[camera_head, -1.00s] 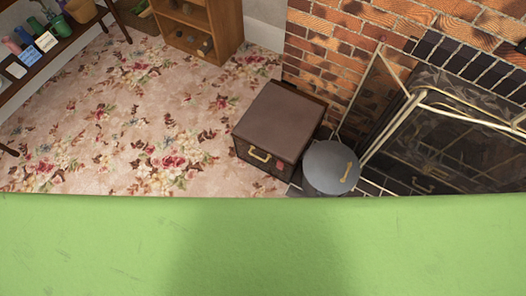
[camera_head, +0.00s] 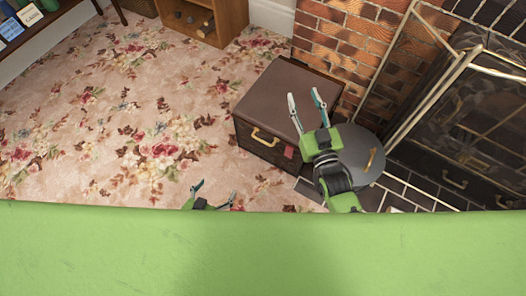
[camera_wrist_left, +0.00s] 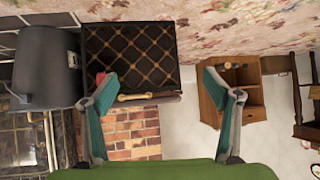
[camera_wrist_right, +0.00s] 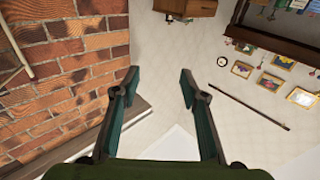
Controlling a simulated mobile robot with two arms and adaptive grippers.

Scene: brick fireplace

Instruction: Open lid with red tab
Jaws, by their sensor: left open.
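The brown box (camera_head: 275,95) stands on the floor with its flat lid (camera_head: 270,85) shut. A red tab (camera_head: 289,152) and a brass handle (camera_head: 265,138) are on its front side. The box (camera_wrist_left: 130,45) also shows in the left wrist view, with the tab (camera_wrist_left: 100,78) partly behind a finger. My left gripper (camera_head: 215,191) is open and empty, low in front of the box and to its left. My right gripper (camera_head: 303,97) is open and empty, and appears above the right part of the lid in the head view; its height is unclear.
A round grey container (camera_head: 363,145) with a brass handle stands right of the box, partly hidden by my right arm. The brick fireplace (camera_head: 345,50) and its metal-framed screen (camera_head: 465,130) are behind and right. A wooden shelf (camera_head: 205,20) stands at the back. The flowered carpet (camera_head: 130,110) is clear.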

